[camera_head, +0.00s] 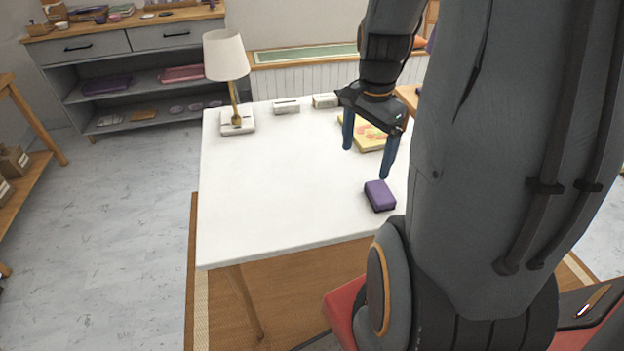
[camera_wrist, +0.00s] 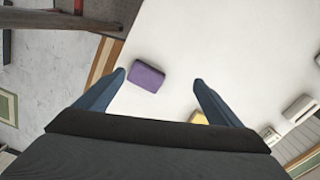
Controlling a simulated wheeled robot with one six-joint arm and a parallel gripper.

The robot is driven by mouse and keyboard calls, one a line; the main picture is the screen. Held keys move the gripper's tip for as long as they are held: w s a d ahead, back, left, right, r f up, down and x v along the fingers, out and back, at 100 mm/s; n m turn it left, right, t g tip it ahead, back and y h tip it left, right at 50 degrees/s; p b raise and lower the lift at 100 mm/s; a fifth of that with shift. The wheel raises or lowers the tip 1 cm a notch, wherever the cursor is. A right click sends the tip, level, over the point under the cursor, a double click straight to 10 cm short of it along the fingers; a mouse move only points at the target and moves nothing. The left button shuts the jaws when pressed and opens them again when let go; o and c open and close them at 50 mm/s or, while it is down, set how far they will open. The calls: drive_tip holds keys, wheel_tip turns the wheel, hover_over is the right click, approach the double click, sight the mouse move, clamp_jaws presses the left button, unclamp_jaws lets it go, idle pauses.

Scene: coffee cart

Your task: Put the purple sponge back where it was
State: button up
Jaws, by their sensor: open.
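The purple sponge (camera_head: 380,195) lies flat on the white table (camera_head: 270,190), near its front right part. My gripper (camera_head: 368,163) is above the table, open and empty, with its two blue fingers pointing down. In the head view the sponge is just in front of the right fingertip. In the wrist view the sponge (camera_wrist: 147,77) appears between the fingers (camera_wrist: 160,78), closer to the left one, and apart from both. My arm covers the right side of the table in the head view.
A lamp (camera_head: 228,62) on a white base stands at the table's back left. Two small pale boxes (camera_head: 286,106) (camera_head: 325,100) stand along the back edge. A yellow item (camera_head: 362,134) lies behind my gripper. The table's left and middle are clear. A grey shelf (camera_head: 130,75) stands behind.

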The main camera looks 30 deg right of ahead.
drive_tip(key=s+a+n, duration=0.1)
drive_tip(key=a+n, duration=0.7)
drive_tip(key=a, duration=0.1)
drive_tip(key=s+a+n, duration=0.2)
drive_tip(key=a+n, duration=0.6)
drive_tip(key=a, duration=0.1)
drive_tip(key=shift+s+a+r, duration=0.3)
drive_tip(key=shift+a+r, duration=0.05)
